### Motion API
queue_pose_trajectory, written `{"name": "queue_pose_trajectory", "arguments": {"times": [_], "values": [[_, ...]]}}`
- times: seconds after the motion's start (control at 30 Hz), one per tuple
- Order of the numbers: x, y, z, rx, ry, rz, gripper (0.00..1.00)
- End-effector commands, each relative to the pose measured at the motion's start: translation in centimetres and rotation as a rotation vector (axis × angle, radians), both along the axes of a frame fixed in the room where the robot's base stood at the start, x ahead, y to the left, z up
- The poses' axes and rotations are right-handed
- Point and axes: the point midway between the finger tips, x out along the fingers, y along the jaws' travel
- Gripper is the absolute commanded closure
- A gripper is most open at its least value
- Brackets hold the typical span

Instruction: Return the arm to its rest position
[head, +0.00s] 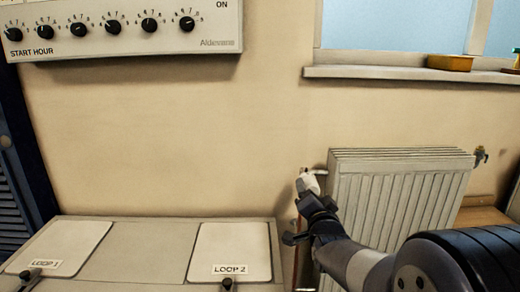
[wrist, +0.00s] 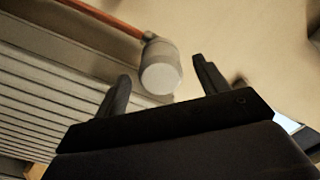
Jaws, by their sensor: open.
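My gripper (head: 303,214) is at the left end of the white radiator (head: 395,200) in the head view, by a white valve head (head: 309,183) on a copper pipe. In the wrist view my gripper (wrist: 160,80) has its two dark fingers spread apart. The pale round valve head (wrist: 160,69) shows between and beyond the fingertips, with the copper pipe (wrist: 95,14) running to it. I cannot tell whether a finger touches the valve head. My arm reaches in from the lower right of the head view.
A cabinet top with panels marked LOOP 1 (head: 60,247) and LOOP 2 (head: 231,248) lies at the lower left. A control panel with several dials (head: 120,28) hangs above. The wall between is bare.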

Motion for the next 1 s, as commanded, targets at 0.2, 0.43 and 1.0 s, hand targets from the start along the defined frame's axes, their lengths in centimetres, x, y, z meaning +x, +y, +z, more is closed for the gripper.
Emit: {"name": "queue_pose_trajectory", "arguments": {"times": [0.2, 0.43, 1.0], "values": [[3.6, 0.0, -0.2, 0.000, -0.001, -0.001, 0.31], [5.6, 0.0, -0.1, -0.001, 0.000, 0.000, 0.31], [5.6, 0.0, 0.1, -0.002, 0.000, 0.000, 0.31]]}}
